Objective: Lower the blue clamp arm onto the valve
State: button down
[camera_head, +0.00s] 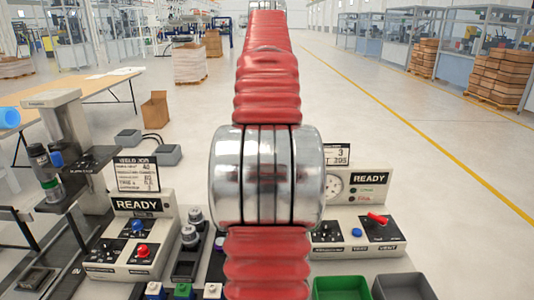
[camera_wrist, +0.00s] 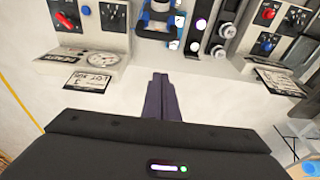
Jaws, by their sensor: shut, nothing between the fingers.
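In the wrist view, a fixture with blue parts (camera_wrist: 157,25) sits at the top edge, between two control panels. Its blue part appears to be the clamp arm, with pale metal beside it. The top is cut off, so I cannot tell whether the arm is raised or how the valve sits under it. My gripper (camera_wrist: 160,76) has its dark fingers together and empty, pointing toward the fixture with a gap between. In the head view my red and silver arm hides the fixture and the gripper.
A panel with a red lever (camera_head: 377,218) stands right of my arm. Another panel with a red button (camera_head: 143,250) stands left, near a black stand (camera_head: 75,150). Green (camera_head: 340,288) and grey (camera_head: 404,287) bins lie at the front right. Open floor lies beyond.

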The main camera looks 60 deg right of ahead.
notch_tip(320, 180, down, 8)
jog(key=s+a, duration=0.1)
jog(key=a, duration=0.1)
dwell(0.7)
